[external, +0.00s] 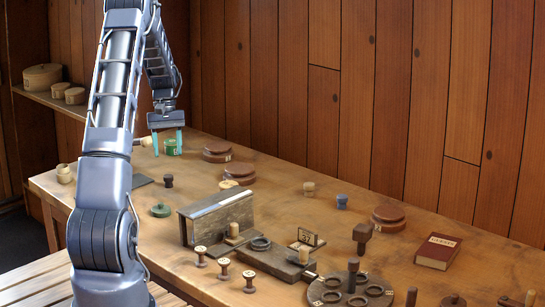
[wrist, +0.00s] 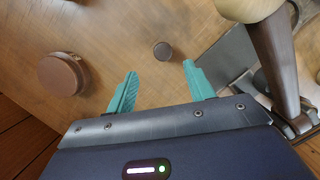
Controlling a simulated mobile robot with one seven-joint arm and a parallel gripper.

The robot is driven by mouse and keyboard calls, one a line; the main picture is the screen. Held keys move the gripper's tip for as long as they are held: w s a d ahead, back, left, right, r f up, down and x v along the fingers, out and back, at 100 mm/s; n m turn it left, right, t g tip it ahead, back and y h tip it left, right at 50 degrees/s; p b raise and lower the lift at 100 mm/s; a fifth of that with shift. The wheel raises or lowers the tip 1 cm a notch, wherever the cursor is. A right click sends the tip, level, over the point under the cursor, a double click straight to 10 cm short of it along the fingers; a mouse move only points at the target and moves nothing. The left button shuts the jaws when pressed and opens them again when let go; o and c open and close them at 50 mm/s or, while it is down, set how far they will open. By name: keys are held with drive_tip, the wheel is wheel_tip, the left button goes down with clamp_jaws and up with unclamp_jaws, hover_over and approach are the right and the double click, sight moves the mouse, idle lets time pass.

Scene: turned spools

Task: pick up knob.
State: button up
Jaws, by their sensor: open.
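My gripper (external: 167,143) hangs open above the back left of the table, its two teal fingers pointing down. In the wrist view the open fingertips (wrist: 159,69) have nothing between them. A small dark round knob (wrist: 162,51) shows on the table just past the gap between the tips, seen from above and apart from them. It looks to be the short dark knob (external: 168,181) standing upright in the external view. A pale knob (external: 309,188) and a blue knob (external: 342,201) stand further right. Which knob is meant cannot be told from looks alone.
A green tin (external: 171,148) stands behind the fingers in the external view. Round brown boxes (external: 217,152) stand nearby; one shows in the wrist view (wrist: 63,74). A wooden block stand (external: 217,216) and several spools occupy the front. A dark-handled object (wrist: 272,50) rises at the wrist view's right.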

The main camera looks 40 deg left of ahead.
sight(168, 175)
drive_tip(key=shift+s+x, duration=0.15)
drive_tip(key=shift+x, duration=2.1)
drive_tip(key=shift+s+x, duration=0.15)
drive_tip(key=shift+x, duration=2.05)
drive_tip(key=c, duration=1)
